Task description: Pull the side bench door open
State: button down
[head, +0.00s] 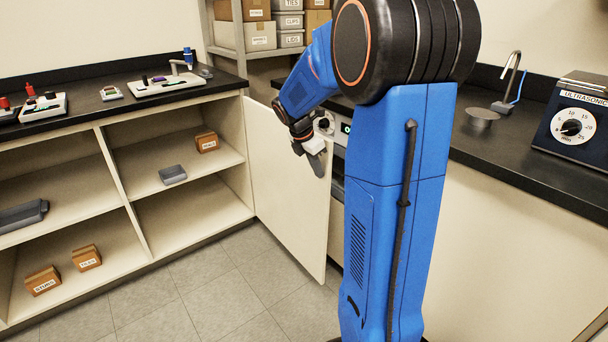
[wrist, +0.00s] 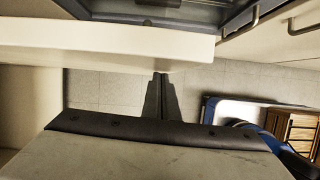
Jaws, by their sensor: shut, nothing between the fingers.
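The side bench door (head: 285,190) is a plain cream panel. In the head view it stands swung out from the bench, to the left of my blue arm column. In the wrist view it is probably the pale slab (wrist: 110,45) across the top. My gripper (head: 318,165) is at the door's upper right corner in the head view. In the wrist view its dark fingers (wrist: 162,98) are together and empty, with their tips close to the slab's edge. I cannot tell whether they touch it. No handle on the door shows clearly.
Open shelves (head: 175,190) with small boxes stand at the left. A device with a green light (head: 346,128) shows behind the door. The dark counter (head: 500,165) at right carries an ultrasonic unit (head: 575,125). The tiled floor (head: 220,290) before the door is clear.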

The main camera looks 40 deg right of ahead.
aim_at(331, 165)
jog(key=d, duration=0.5)
jog(key=shift+s+d, duration=0.15)
jog(key=shift+d, duration=0.15)
